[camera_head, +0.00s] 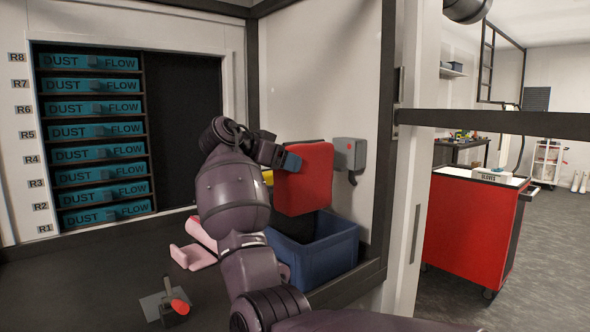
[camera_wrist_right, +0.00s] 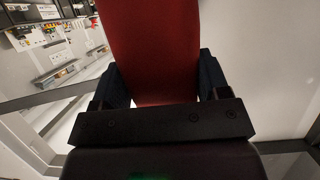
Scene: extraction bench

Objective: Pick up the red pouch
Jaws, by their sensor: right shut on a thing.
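The red pouch (camera_head: 305,180) is a flat, rounded red block in the head view, held up above the blue bin (camera_head: 335,255). My right gripper (camera_head: 287,162) is shut on the pouch's upper left edge in that view. In the right wrist view the pouch (camera_wrist_right: 160,50) rises from between the two dark fingers of my right gripper (camera_wrist_right: 160,90), one on each side of it. The pouch's lower edge is close above the bin, and I cannot tell whether it touches anything inside. My left gripper is not in view.
A dark item (camera_head: 293,226) lies in the bin. A grey box (camera_head: 348,153) is mounted on the wall behind the pouch. Shelves of teal boxes (camera_head: 95,131) stand at left.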

